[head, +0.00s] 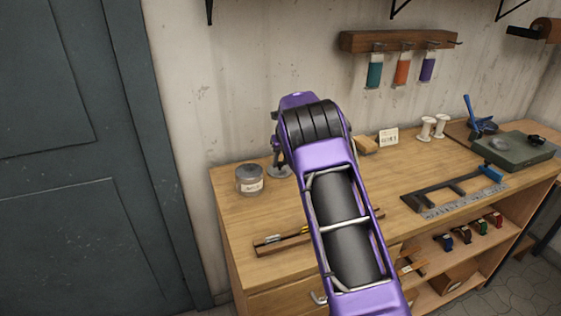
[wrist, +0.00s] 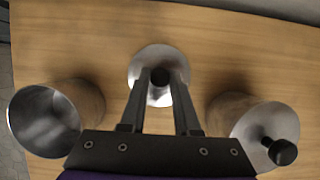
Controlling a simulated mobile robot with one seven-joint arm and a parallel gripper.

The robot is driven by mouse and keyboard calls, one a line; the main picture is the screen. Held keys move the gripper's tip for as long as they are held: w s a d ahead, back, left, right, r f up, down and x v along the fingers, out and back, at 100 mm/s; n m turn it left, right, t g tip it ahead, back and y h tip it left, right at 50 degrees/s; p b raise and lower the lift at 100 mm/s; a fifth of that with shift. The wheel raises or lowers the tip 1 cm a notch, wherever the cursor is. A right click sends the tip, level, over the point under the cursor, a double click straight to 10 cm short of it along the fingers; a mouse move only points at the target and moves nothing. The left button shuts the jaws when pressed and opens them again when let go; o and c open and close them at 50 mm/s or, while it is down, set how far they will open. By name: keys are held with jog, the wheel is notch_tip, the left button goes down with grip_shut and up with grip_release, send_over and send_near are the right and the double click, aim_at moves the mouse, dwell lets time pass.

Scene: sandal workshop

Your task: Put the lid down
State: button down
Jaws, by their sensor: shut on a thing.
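My gripper (wrist: 160,78) is shut on the dark knob of a round metal lid (wrist: 145,57). The lid also shows in the head view (head: 280,172), low over the workbench near the wall. I cannot tell whether it touches the wood. In the wrist view, a metal jar (wrist: 88,98) stands to the left of the lid, its round grey top without a knob. That labelled jar (head: 250,186) is left of my gripper (head: 278,155) in the head view. A second jar (wrist: 225,105), topped by a knobbed lid (wrist: 258,122), stands to the right; my arm hides it in the head view.
The wooden workbench (head: 225,208) has bare wood around the lid. A wooden strip (head: 268,248) with tools lies toward the front. A tool rack (head: 358,41) hangs above.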

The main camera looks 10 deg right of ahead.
jog(key=shift+f, duration=0.1)
jog(key=c, duration=0.6)
grip_release()
jog(key=shift+c, duration=0.2)
jog(key=v, duration=1.2)
